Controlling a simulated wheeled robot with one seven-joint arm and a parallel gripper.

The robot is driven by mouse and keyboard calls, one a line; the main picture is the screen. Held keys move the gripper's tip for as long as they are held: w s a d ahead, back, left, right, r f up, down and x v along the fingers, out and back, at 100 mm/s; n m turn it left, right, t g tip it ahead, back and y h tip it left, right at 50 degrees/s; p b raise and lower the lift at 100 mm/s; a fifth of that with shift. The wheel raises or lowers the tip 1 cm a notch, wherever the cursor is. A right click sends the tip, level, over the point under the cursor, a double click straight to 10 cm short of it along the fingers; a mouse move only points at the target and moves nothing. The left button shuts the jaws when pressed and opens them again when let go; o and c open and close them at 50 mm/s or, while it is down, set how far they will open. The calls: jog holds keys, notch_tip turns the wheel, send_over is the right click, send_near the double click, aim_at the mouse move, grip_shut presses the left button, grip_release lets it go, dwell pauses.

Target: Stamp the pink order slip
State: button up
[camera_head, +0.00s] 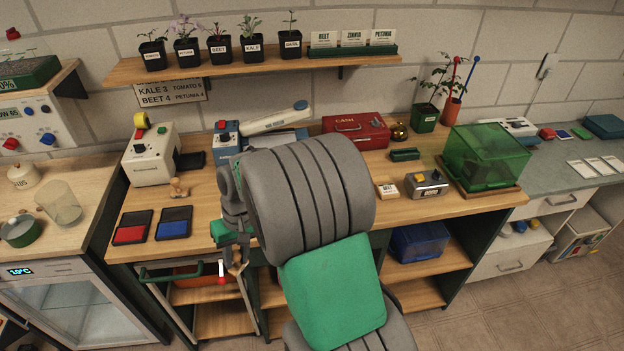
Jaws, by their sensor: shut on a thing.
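My gripper (232,246) is low at the front edge of the wooden table (290,205), mostly hidden behind my own wrist and forearm. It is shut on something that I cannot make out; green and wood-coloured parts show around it. A small wooden-handled stamp (178,188) stands on the table at the left, apart from my gripper. A red ink pad (131,228) and a blue ink pad (173,224) lie open in front of it. I cannot make out a pink order slip; my arm covers the middle of the table.
A label machine (152,155), a red cash box (356,130), a grey date stamper (426,184) and a green clear box (486,155) stand on the table. Potted seedlings (218,47) line the shelf above. The table's front left holds the pads near its edge.

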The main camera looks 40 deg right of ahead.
jog(key=w+d+r+m, duration=0.1)
jog(key=d, duration=0.2)
jog(key=d+r+m+p, duration=0.1)
jog(key=d, duration=0.2)
jog(key=w+d+r+m, duration=0.1)
jog(key=d+r, duration=0.1)
jog(key=d, duration=0.2)
jog(key=shift+w+t, duration=0.3)
jog(key=shift+w, duration=0.05)
jog(key=d+r+m+p, duration=0.2)
jog(key=d+r+m, duration=0.2)
jog(key=d, duration=1)
jog(key=shift+t+h, duration=0.3)
jog(key=shift+h, duration=0.1)
jog(key=f+b, duration=0.1)
jog(key=f, duration=0.1)
jog(key=f+b, duration=0.2)
jog(key=s+f+b, duration=0.1)
jog(key=f+b, duration=0.1)
jog(key=shift+d, duration=0.4)
jog(key=shift+f+b, duration=0.3)
jog(key=shift+f, duration=0.35)
jog(key=w+a+p+v, duration=0.1)
jog(key=p+v, duration=0.4)
jog(key=v, duration=0.2)
jog(key=shift+p, duration=0.3)
jog(key=shift+w+r, duration=0.1)
jog(key=shift+r, duration=0.05)
